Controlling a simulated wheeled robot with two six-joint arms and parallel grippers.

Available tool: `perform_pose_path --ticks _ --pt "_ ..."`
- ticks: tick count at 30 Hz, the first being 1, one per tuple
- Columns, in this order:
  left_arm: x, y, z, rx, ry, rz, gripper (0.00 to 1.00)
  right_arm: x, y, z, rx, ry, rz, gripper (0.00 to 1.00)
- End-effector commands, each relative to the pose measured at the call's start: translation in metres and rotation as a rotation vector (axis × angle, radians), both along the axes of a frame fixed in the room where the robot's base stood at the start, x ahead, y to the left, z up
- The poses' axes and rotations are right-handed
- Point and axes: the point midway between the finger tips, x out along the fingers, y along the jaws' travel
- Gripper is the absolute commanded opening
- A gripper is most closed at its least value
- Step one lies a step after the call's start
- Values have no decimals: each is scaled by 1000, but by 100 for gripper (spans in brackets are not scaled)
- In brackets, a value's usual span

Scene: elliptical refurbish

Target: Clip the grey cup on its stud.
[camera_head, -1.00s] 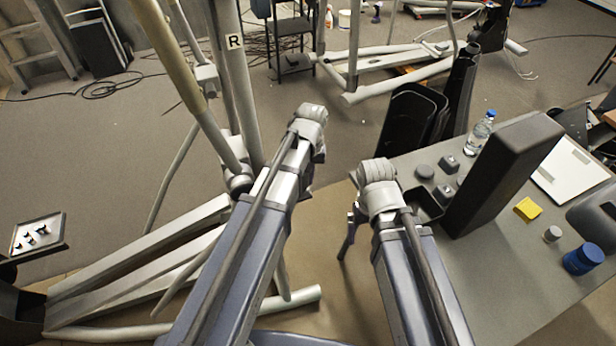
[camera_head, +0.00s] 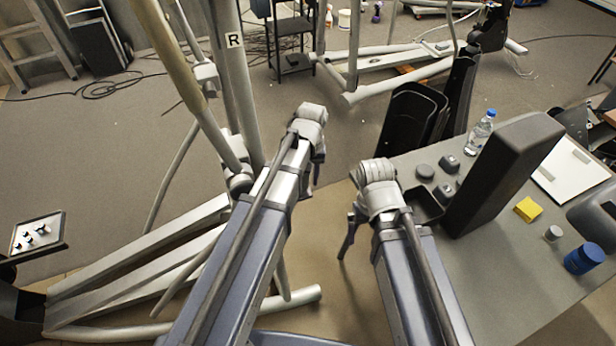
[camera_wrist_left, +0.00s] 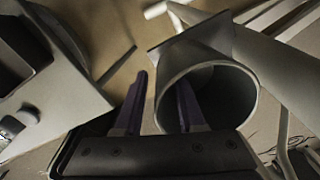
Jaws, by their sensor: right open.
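A grey, round, open-mouthed cup (camera_wrist_left: 242,88) with a flat squared plate behind it fills the middle right of the left wrist view. The fingers of my left gripper (camera_wrist_left: 160,98) stand apart there: one is in front of the cup's dark mouth or inside it, the other beside its wall. I cannot tell whether they touch it. In the head view my left gripper (camera_head: 317,172) points down and is mostly hidden by its arm; the cup is not visible there. My right gripper (camera_head: 348,232) is open, pointing down left of the table. I cannot make out the stud.
Pale elliptical frame rails (camera_head: 150,262) lie at the lower left, with uprights rising above. A grey table (camera_head: 490,285) at right carries a tall black block (camera_head: 500,175), a bottle (camera_head: 481,132), a yellow sponge (camera_head: 527,209) and a blue jar (camera_head: 583,259). A tray (camera_head: 37,236) is at far left.

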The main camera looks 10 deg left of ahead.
Motion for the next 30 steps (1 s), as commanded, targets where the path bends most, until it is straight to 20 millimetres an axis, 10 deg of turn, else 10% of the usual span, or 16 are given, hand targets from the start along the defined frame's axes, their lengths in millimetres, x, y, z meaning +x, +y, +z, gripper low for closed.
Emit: perform_pose_path --ticks 30 --pt "1 -3 78 0 0 0 39 0 0 78 0 0 0 100"
